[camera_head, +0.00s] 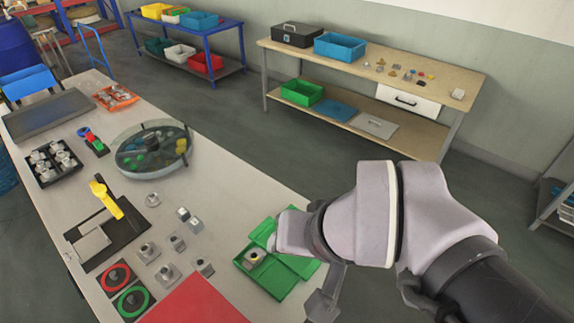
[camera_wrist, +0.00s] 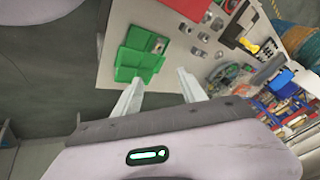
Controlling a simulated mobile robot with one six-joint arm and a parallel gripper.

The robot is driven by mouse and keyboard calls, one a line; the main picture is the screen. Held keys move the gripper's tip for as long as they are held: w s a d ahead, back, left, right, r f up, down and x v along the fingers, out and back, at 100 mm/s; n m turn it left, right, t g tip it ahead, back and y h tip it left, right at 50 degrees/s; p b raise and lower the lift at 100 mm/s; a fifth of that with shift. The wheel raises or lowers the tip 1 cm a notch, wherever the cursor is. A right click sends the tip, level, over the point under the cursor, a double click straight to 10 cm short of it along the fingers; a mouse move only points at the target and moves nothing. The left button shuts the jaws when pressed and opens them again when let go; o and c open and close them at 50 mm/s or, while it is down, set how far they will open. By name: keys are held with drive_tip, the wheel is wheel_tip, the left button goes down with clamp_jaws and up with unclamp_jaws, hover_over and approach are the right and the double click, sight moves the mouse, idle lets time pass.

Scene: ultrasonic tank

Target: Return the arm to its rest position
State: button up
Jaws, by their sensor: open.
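My arm reaches in from the right in the head view, beside the front right edge of the workbench (camera_head: 215,205). My gripper (camera_wrist: 160,92) shows in the wrist view with its two fingers apart and nothing between them. In the head view the gripper (camera_head: 325,300) is partly hidden behind my wrist. A green tray (camera_head: 270,285) lies on the bench edge next to my wrist, with a small metal part (camera_head: 255,256) in it. The tray also shows in the wrist view (camera_wrist: 128,58), beyond the fingertips.
The bench holds a red mat (camera_head: 195,305), several metal parts, a yellow-handled tool (camera_head: 106,198), a round glass-like tank (camera_head: 150,150) and a black tray (camera_head: 54,163). A wooden table (camera_head: 370,65) stands behind. Open floor (camera_head: 290,165) lies between.

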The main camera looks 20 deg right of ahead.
drive_tip(key=shift+s+m, duration=0.3)
drive_tip(key=shift+s, duration=0.2)
wheel_tip(320, 180, down, 14)
drive_tip(key=b, duration=1.4)
drive_tip(key=shift+f, duration=0.1)
